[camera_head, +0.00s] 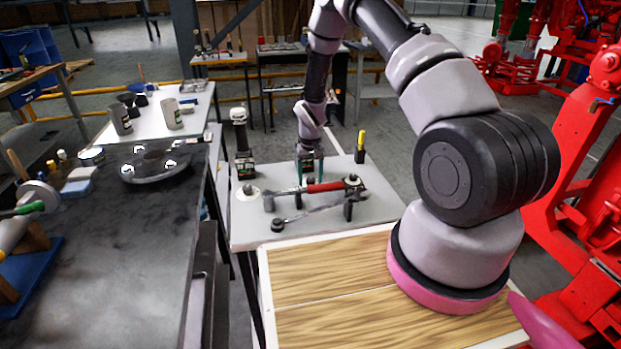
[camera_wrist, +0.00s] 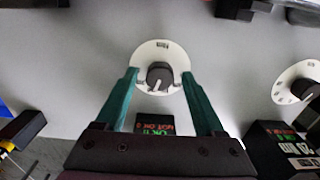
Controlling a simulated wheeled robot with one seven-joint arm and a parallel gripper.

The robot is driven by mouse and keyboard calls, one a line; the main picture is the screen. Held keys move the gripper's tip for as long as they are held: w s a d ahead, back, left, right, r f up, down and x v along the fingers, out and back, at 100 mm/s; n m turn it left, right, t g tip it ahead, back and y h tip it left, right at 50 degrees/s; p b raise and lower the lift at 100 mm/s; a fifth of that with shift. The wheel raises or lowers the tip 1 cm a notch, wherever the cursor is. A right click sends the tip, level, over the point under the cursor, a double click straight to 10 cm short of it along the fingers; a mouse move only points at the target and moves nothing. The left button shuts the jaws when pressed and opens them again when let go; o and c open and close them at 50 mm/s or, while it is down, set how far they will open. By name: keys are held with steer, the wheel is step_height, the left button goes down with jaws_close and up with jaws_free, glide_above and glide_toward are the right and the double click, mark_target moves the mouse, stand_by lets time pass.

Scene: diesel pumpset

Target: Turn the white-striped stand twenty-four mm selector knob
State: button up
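In the wrist view a dark grey selector knob (camera_wrist: 160,76) with a white pointer line sits on a round white dial (camera_wrist: 148,52). My gripper (camera_wrist: 161,76) has green fingers spread on either side of this knob, with gaps between; contact is not visible. A label in green and orange text, partly hidden by my gripper, lies just below it. A second knob (camera_wrist: 304,90) on a white dial is at the right edge, beside a black box (camera_wrist: 285,150) with white lettering. In the head view my gripper (camera_head: 309,170) points down at the grey stand top (camera_head: 345,228).
On the stand top are another dialled knob (camera_head: 248,191), a black post (camera_head: 240,130), a red-handled tool (camera_head: 325,187) and a yellow-tipped tool (camera_head: 360,145). A dark workbench (camera_head: 110,250) stands left, a wooden-topped surface (camera_head: 330,310) in front, red machinery (camera_head: 560,150) right.

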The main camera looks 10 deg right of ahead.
step_height(320, 180, up, 11)
stand_by(0.6)
steer(key=shift+f, duration=0.1)
step_height(320, 180, up, 15)
steer(key=m+t, duration=0.1)
steer(key=t, duration=0.1)
glide_above(311, 179)
steer(key=s+d, duration=0.2)
steer(key=s+d+r+m, duration=0.15)
steer(key=s+r, duration=0.35)
steer(key=r, duration=0.6)
steer(key=s+r+t, duration=0.1)
steer(key=s+r, duration=0.3)
steer(key=s, duration=0.3)
steer(key=s+d+r+m+t+y, duration=0.1)
steer(key=s+r+t, duration=0.1)
steer(key=s+r, duration=0.3)
steer(key=s+d+r+t+y, duration=0.1)
steer(key=s+r, duration=0.4)
steer(key=s, duration=0.6)
steer(key=shift+s+r+m+t, duration=0.2)
steer(key=shift+m+t, duration=0.15)
steer(key=shift+t, duration=0.25)
